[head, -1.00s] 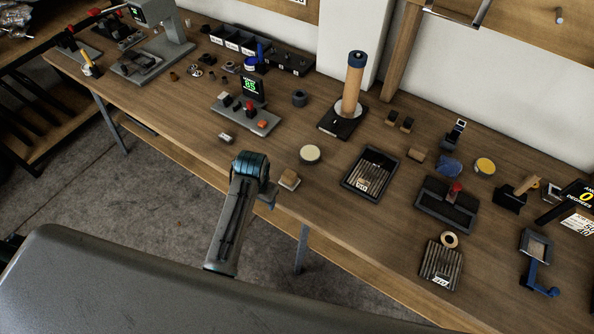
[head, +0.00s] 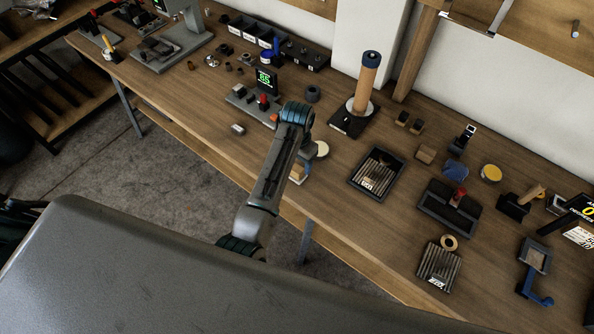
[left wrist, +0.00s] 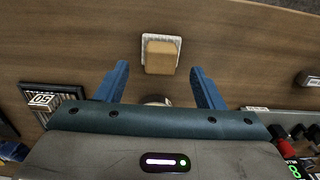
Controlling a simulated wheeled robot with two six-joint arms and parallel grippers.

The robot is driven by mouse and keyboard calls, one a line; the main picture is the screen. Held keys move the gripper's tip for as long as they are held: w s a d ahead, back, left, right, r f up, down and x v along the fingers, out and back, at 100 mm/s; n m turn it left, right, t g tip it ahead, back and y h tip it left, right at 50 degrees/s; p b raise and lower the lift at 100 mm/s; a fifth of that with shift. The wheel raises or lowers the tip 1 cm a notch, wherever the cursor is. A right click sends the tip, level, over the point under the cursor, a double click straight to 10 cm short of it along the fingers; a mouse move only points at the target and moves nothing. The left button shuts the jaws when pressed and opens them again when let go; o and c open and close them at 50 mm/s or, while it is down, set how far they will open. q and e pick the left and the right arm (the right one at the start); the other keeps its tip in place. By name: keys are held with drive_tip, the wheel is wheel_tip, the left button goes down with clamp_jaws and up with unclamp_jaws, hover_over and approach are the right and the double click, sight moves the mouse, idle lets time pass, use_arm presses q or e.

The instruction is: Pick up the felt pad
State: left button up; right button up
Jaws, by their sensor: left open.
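A pale square pad (left wrist: 146,42) lies on the bench near its front edge, with a tan block (left wrist: 162,58) on top of it. I take the pale square as the felt pad, but its material is hard to tell. In the head view the tan block (head: 298,172) shows beside my arm, partly hidden. My left gripper (left wrist: 160,85) is open and empty. In the left wrist view its blue fingers are spread wide, with the block and pad ahead, between and just beyond the fingertips. My right gripper is not in view.
A round cream-topped disc (head: 322,149) sits close to my left gripper. A slotted black tray (head: 377,172) is to its right, and a console with a green display (head: 265,80) is behind to the left. Bare wood surrounds the pad.

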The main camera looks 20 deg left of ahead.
sight(297, 169)
use_arm(q)
drive_tip(key=shift+f+p, duration=0.55)
wheel_tip(297, 169, down, 3)
drive_tip(key=shift+w+f+p, duration=0.1)
drive_tip(key=shift+f+p, duration=0.05)
drive_tip(key=shift+p, duration=0.5)
drive_tip(key=shift+f, duration=0.5)
drive_tip(key=c, duration=1.1)
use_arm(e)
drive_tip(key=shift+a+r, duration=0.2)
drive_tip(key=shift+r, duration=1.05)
use_arm(q)
wheel_tip(297, 169, up, 9)
drive_tip(key=b, duration=0.3)
drive_tip(key=shift+r, duration=0.55)
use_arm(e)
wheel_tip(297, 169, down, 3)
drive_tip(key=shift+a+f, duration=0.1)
